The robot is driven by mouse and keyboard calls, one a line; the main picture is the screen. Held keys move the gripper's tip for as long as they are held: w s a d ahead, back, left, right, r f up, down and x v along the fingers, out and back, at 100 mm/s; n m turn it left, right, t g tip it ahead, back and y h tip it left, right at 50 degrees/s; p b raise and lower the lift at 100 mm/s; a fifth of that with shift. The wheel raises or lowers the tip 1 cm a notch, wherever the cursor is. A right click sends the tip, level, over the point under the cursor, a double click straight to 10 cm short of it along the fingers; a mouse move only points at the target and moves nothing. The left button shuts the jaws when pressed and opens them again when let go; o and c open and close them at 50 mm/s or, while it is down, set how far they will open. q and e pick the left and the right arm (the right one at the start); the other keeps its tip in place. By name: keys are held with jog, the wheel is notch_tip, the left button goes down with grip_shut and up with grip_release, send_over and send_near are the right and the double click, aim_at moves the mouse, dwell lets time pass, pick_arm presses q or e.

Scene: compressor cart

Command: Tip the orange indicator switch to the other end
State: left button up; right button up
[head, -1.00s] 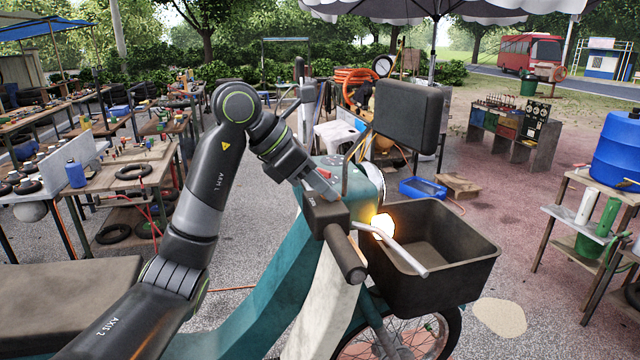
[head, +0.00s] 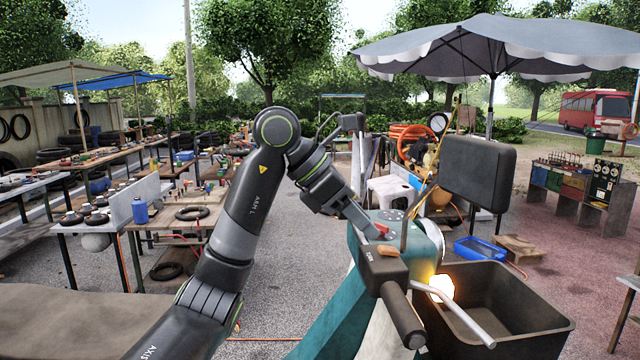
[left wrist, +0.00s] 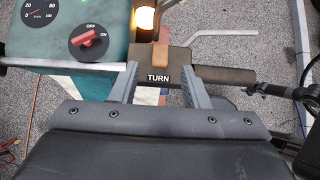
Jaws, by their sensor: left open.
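The orange indicator switch (head: 388,250) sits on top of the dark handlebar housing (head: 378,268), beside the grip. In the left wrist view the orange switch (left wrist: 160,57) lies between my finger tips, just above the white TURN label. I cannot tell which end is pressed down. My left gripper (head: 376,232) is open above the housing, and its two fingers (left wrist: 160,76) stand apart on either side of the switch. Contact cannot be made out. An amber lamp (head: 440,289) is lit beside the handlebar. My right gripper is not in view.
A red OFF/ON knob (left wrist: 88,40) and a gauge (left wrist: 42,12) are close to the left finger. A silver lever (head: 455,312), a mirror (head: 478,178) and a dark basket (head: 515,325) stand to the right. A work table (head: 150,220) is at left.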

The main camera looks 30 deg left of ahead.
pick_arm(q)
jog(key=p+v, duration=0.4)
jog(key=v, duration=0.8)
jog(key=shift+r, duration=0.15)
